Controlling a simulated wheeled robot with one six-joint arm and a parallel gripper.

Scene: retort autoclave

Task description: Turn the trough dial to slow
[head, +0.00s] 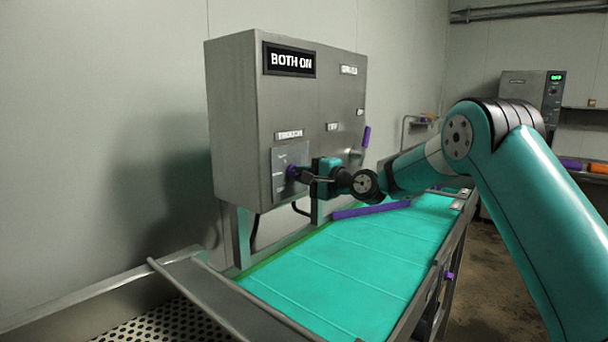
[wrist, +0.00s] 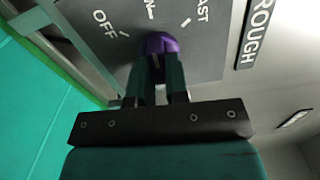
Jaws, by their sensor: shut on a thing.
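The purple trough dial (wrist: 158,44) sits on a grey plate marked OFF, a partly cut-off word ending in W, and FAST in the wrist view. A sign beside it reads "ROUGH", its start cut off. My gripper (wrist: 160,72) is shut on the dial, one dark finger on each side. In the head view the dial (head: 291,171) shows at the plate on the front of the steel control box (head: 230,120), with my gripper (head: 298,173) reaching it from the right. The dial's pointer is hidden, so I cannot tell its setting.
The box's display (head: 289,60) reads "BOTH ON". A purple handle (head: 367,137) stands at the box's right side. Below runs a teal conveyor belt (head: 350,265) with a purple bar (head: 370,210) across it. A second steel box (head: 522,88) with a green readout stands at the back right.

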